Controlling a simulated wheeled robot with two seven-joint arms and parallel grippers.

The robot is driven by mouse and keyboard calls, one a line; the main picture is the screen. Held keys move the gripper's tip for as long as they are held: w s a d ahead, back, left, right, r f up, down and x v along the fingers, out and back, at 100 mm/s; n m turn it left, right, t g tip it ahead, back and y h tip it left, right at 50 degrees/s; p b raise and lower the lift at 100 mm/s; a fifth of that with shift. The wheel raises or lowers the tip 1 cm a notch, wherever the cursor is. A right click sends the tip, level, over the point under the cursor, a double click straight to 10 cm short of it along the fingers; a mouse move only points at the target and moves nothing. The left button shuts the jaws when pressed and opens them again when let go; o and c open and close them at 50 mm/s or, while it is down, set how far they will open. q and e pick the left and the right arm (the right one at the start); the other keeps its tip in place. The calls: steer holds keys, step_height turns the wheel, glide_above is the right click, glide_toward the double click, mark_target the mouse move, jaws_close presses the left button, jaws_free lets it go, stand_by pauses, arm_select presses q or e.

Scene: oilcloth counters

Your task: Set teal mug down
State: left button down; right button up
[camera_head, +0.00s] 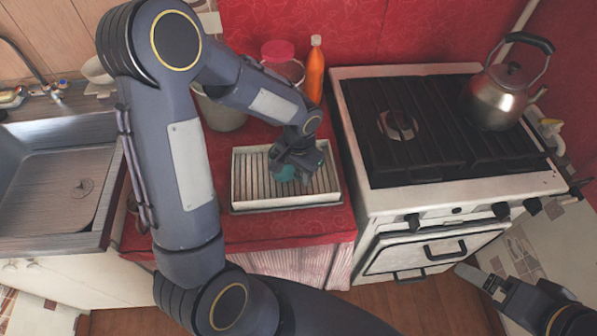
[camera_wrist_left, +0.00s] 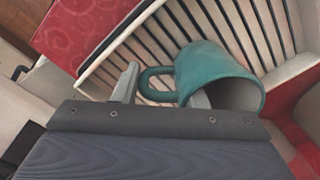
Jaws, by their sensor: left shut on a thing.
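The teal mug (camera_head: 284,173) is at the white slatted rack (camera_head: 247,205) on the red counter, mostly hidden by my left gripper (camera_head: 299,165) in the head view. In the left wrist view the mug (camera_wrist_left: 215,72) lies in front of the slats, with its handle between the fingers and its opening toward the lower right. My left gripper (camera_wrist_left: 162,90) is shut on the mug. I cannot tell whether the mug touches the slats. My right gripper (camera_head: 482,281) is low at the right, in front of the oven, away from the mug; its jaws are unclear.
A stove (camera_head: 446,190) with a metal kettle (camera_head: 497,97) stands right of the rack. An orange bottle (camera_head: 315,72) and a pink-lidded jar (camera_head: 283,62) stand behind it. A sink (camera_head: 60,190) is at the left. Some red counter is bare before the rack.

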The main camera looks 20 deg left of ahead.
arm_select(q)
steer(key=shift+f, duration=0.25)
steer(key=shift+f, duration=0.2)
steer(key=c, duration=0.9)
jaws_free()
steer(key=shift+r, duration=0.15)
step_height(320, 180, up, 12)
steer(key=shift+d+f, duration=0.1)
steer(key=s+r+n+t+h, duration=0.1)
steer(key=s+r+t, duration=0.1)
steer(key=s, duration=0.4)
steer(key=s+r+n+t+h, duration=0.1)
steer(key=s+r+n, duration=0.1)
steer(key=s, duration=0.4)
steer(key=s+r+n+t+h, duration=0.1)
steer(key=s+r+t+h, duration=0.1)
steer(key=s, duration=0.3)
steer(key=shift+s+n+t, duration=0.3)
steer(key=shift+s, duration=0.1)
